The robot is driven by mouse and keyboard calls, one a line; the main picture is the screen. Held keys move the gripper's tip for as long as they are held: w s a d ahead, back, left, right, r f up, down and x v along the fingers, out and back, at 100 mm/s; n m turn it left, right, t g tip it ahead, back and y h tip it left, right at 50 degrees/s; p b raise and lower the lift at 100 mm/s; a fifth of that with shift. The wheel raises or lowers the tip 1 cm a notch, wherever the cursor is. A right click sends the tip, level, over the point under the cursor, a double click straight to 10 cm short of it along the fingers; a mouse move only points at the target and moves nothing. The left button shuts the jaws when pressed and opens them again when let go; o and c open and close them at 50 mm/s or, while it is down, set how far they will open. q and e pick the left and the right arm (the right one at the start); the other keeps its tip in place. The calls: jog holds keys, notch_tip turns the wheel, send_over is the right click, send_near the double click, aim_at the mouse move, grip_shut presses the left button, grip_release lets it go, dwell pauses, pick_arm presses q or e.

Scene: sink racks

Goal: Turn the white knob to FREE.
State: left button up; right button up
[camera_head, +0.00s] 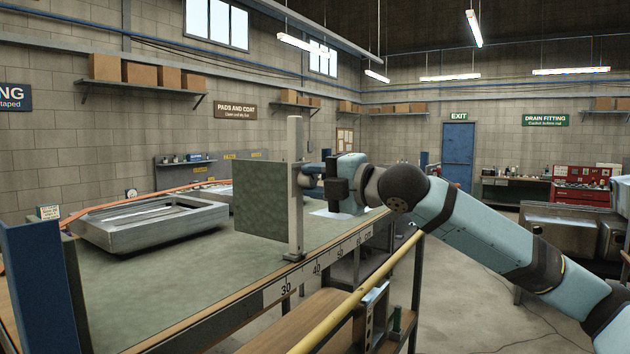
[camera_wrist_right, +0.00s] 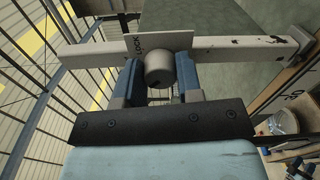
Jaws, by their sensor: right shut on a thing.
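The white knob (camera_wrist_right: 159,69) is a short, greyish-white cylinder on a small plate (camera_wrist_right: 178,41). The plate is on a pale upright post (camera_head: 295,190), which crosses the right wrist view as a bar (camera_wrist_right: 225,50). My right gripper (camera_wrist_right: 158,84) is shut on the knob, with one blue finger on each side. In the head view my right gripper (camera_head: 312,178) reaches the post from the right, and the knob is hidden there. My left gripper is not in view.
A green-grey square panel (camera_head: 262,199) stands at the post on the bench (camera_head: 170,290). A metal sink frame (camera_head: 150,222) lies farther left. A yellow rail (camera_head: 350,305) runs along the bench's near right side. A blue upright (camera_head: 40,290) stands at the left edge.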

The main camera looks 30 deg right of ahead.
jog(key=shift+n, duration=0.5)
jog(key=o, duration=0.9)
jog(key=b+v, duration=0.4)
jog(key=v, duration=1)
jog(key=shift+w, duration=0.1)
